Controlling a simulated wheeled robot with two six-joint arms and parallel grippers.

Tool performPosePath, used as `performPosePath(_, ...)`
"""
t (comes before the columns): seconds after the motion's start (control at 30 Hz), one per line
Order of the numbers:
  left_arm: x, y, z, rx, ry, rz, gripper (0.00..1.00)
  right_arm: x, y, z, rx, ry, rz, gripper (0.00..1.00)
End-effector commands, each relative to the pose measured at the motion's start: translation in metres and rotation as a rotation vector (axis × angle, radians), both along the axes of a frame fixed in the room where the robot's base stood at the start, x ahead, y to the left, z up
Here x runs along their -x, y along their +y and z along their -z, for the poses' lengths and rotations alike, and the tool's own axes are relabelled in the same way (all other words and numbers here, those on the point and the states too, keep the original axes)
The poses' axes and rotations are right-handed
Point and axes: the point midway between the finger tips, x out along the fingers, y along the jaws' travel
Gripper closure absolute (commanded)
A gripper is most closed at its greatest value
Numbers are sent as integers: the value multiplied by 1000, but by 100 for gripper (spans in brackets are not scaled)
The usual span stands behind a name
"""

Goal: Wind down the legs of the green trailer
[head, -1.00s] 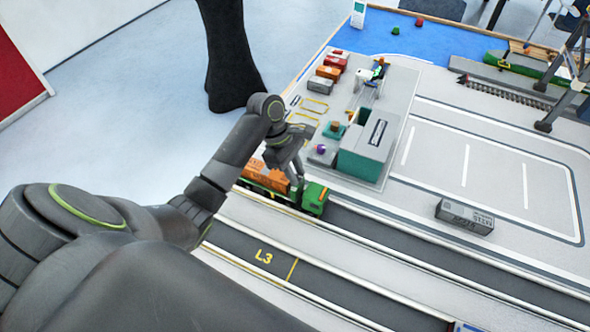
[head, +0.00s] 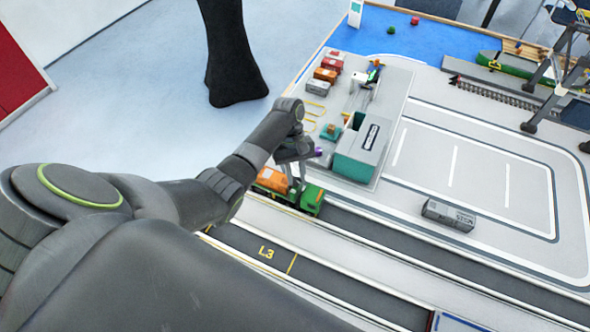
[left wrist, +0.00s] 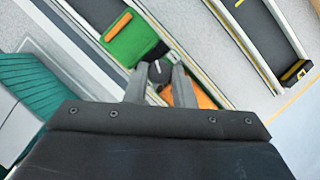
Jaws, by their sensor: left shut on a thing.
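The green vehicle (head: 311,199) stands in the dark lane at the centre of the head view, with an orange load (head: 271,180) behind its green front. My left gripper (head: 297,183) reaches down at the vehicle, between the green front and the orange load. In the left wrist view, its two fingers are closed on a dark round knob (left wrist: 160,71). The green front (left wrist: 132,40) is just beyond the fingers, and part of the orange load (left wrist: 203,98) shows beside them. The trailer's legs are hidden. My right gripper is not in view.
A green-and-grey block (head: 361,150) stands just behind the vehicle, close to my left wrist. Small coloured containers (head: 325,74) stand beyond it. A grey container (head: 449,215) lies on the pale yard to the right. The lane marked L3 (head: 267,252) is clear.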

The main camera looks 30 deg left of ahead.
Motion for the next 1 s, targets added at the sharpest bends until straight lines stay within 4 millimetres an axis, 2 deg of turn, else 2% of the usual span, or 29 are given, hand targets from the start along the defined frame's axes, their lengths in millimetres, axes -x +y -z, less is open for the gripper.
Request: performPosePath(1.0, 0, -7, 1, 0, 10, 928, 100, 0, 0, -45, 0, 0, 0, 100)
